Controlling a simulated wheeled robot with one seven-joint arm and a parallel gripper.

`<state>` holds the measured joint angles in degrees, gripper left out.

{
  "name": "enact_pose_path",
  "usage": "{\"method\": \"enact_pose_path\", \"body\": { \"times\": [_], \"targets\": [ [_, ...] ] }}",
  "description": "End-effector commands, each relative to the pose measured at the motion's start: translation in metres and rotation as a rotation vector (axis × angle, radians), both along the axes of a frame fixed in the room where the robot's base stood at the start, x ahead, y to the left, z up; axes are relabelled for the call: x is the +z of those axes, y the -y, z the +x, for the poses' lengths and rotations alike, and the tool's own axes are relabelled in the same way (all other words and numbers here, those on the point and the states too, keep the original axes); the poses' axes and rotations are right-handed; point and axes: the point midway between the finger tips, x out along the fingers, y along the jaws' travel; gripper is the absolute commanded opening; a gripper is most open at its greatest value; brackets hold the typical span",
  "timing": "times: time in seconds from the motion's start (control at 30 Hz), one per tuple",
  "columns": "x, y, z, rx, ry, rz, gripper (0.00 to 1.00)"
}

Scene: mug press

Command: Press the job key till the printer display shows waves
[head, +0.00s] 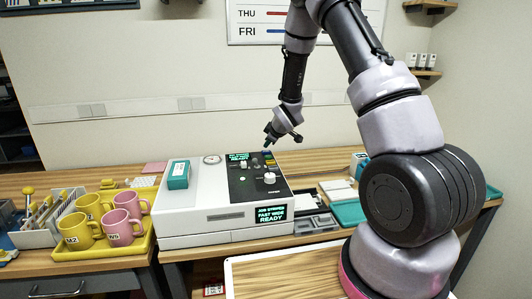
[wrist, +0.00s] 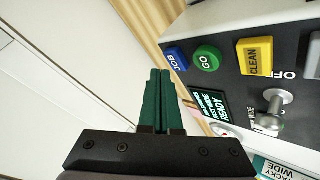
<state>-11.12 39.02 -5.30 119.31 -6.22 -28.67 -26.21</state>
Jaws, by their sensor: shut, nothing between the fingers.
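The white printer (head: 200,207) stands on the wooden bench with a black control panel (head: 249,186) on top. Its front display (head: 270,214) reads JOB STRIPES, FAST WIDE, READY. In the wrist view the blue job key (wrist: 177,59) sits at the panel's edge, beside the round green GO key (wrist: 207,58) and the yellow CLEAN key (wrist: 255,56). A small panel display (wrist: 208,105) also shows READY. My gripper (head: 267,144) is shut and empty above the back of the panel; its green fingertips (wrist: 160,72) show just left of the job key, apart from it in the picture.
A yellow tray (head: 101,247) with pink and yellow mugs stands left of the printer. A teal box (head: 178,174) lies on the printer's left top. Metal and white knobs (wrist: 272,110) rise from the panel. A teal-edged tray (head: 348,212) sits at the right.

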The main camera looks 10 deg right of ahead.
Motion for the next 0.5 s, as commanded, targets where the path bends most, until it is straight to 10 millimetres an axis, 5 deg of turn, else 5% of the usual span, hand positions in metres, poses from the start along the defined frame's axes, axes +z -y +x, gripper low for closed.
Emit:
{"method": "enact_pose_path", "body": {
  "times": [0.5],
  "targets": [
    [-0.0085,-0.0001,0.0000,0.000,0.000,0.000,0.00]
  ]
}}
